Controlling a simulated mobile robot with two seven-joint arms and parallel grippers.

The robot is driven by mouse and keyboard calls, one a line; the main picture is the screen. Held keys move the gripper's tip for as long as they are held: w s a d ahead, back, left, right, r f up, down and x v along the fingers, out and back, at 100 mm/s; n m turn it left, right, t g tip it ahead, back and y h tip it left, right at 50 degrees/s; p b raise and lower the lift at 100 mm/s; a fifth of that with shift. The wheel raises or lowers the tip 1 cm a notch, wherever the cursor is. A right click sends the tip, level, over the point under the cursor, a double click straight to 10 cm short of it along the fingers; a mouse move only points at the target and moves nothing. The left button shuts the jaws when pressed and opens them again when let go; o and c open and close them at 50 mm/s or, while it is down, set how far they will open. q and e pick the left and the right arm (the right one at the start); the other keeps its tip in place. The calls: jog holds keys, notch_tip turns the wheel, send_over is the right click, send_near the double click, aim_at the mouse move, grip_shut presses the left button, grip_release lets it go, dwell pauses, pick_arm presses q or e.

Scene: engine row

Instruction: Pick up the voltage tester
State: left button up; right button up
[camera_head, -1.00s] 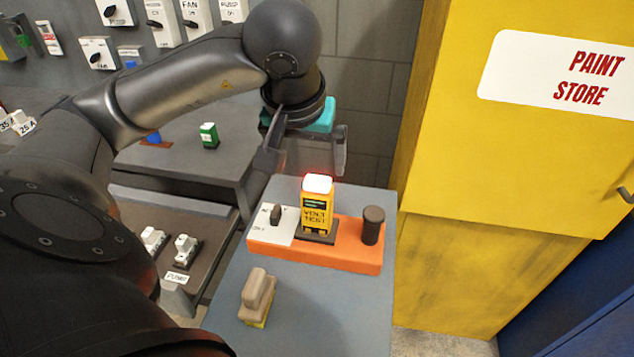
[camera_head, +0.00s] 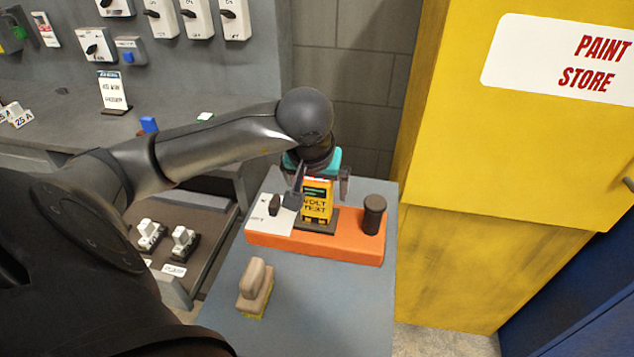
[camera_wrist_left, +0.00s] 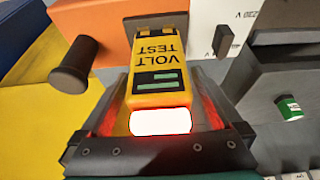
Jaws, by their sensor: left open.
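The voltage tester (camera_head: 317,206) is a yellow block marked VOLT TEST. It stands upright in a dark socket on an orange base (camera_head: 310,246). My left gripper (camera_head: 318,193) is open and lowered over it, with one finger on each side. In the left wrist view the tester (camera_wrist_left: 158,75) lies between the two open fingers of the gripper (camera_wrist_left: 160,115), its lit white top close to the palm. The wrist partly hides the tester's top in the head view. I cannot tell whether the fingers touch it. My right gripper is not in view.
The orange base also carries a dark upright knob (camera_head: 373,214) and a white switch plate (camera_head: 268,217). A beige-handled block (camera_head: 255,287) sits in front on the grey table (camera_head: 330,310). A yellow PAINT STORE cabinet (camera_head: 510,150) stands close on the right.

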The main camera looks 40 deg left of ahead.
pick_arm(q)
jog(key=shift+f, duration=0.1)
jog(key=shift+c, duration=0.2)
grip_shut()
dwell(0.5)
